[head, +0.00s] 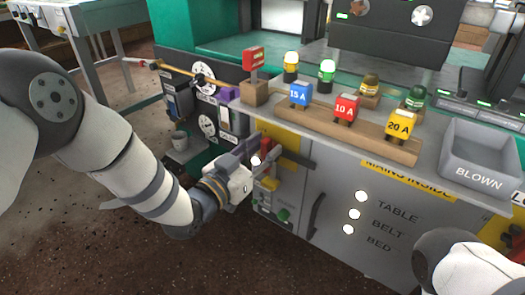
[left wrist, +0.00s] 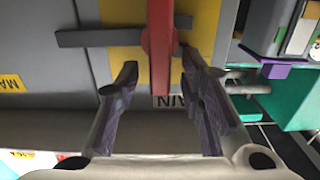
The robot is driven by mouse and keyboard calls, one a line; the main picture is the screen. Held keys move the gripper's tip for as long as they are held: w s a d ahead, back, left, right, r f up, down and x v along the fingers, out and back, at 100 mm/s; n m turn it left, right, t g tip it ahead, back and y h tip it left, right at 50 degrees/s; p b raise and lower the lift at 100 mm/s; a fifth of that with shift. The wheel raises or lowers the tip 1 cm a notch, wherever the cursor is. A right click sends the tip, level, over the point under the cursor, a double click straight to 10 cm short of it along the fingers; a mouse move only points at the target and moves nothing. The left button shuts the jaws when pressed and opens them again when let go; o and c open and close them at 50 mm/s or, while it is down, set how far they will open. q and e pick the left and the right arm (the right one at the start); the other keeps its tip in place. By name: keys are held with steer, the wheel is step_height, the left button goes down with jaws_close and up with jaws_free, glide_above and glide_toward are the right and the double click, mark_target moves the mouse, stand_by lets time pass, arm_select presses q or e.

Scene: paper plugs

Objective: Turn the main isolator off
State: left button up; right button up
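The main isolator is a red lever (head: 266,144) on a yellow plate (head: 285,137) at the front of the grey cabinet, partly hidden by my left gripper in the head view. In the left wrist view the red lever (left wrist: 160,62) runs up and down the picture, with a grey crossbar (left wrist: 105,37) behind it. Upside-down lettering, partly hidden, shows beside the lever. My left gripper (head: 262,160) is at the lever. In the left wrist view its fingers (left wrist: 161,75) are spread on either side of the lever, with gaps. My right gripper is out of view.
A wooden rack (head: 375,143) with blue, red and yellow plugs stands on the ledge above. A grey BLOWN bin (head: 480,152) is at right. A green button (head: 284,214) sits below the gripper. A cabinet handle (head: 316,212) and three white lamps are to the right.

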arm_select(q)
jaws_close()
steer(key=shift+n, duration=0.3)
steer(key=n, duration=0.2)
steer(key=shift+w+a+f+n+p, duration=0.1)
steer(key=shift+w+a+n+p, duration=0.1)
steer(key=shift+a+n+p, duration=0.15)
steer(key=shift+w+a+f+n+b, duration=0.2)
steer(key=shift+f+n+b, duration=0.35)
steer(key=shift+n, duration=1.85)
steer(key=shift+w+a+f+n+b, duration=0.25)
steer(key=shift+n+b, duration=0.6)
steer(key=shift+n, duration=1.6)
steer(key=shift+w+a+f+n+b, duration=0.2)
steer(key=shift+f+n+b, duration=0.35)
steer(key=shift+n, duration=1.85)
steer(key=shift+r, duration=0.25)
